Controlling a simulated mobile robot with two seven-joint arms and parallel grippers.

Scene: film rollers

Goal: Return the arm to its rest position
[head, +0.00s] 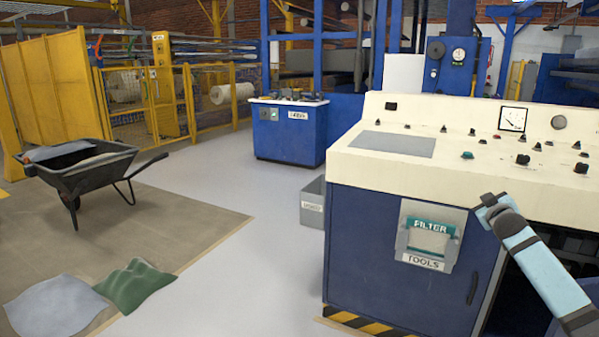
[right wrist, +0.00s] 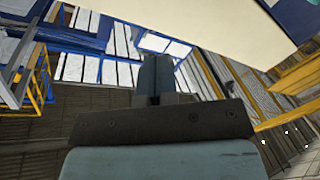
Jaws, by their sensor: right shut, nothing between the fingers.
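My right arm comes in from the lower right in the head view, light blue with dark bands. My right gripper (head: 489,206) is in front of the blue cabinet of the control console (head: 400,270), just below the edge of its cream top. In the right wrist view the fingers of the right gripper (right wrist: 155,75) are together with nothing between them. My left gripper is not in view.
A holder marked FILTER and TOOLS (head: 428,236) is on the cabinet front, left of the right gripper. A grey bin (head: 313,203) stands beside the console. A wheelbarrow (head: 85,172) and cloths (head: 135,284) are at left. The grey floor between is clear.

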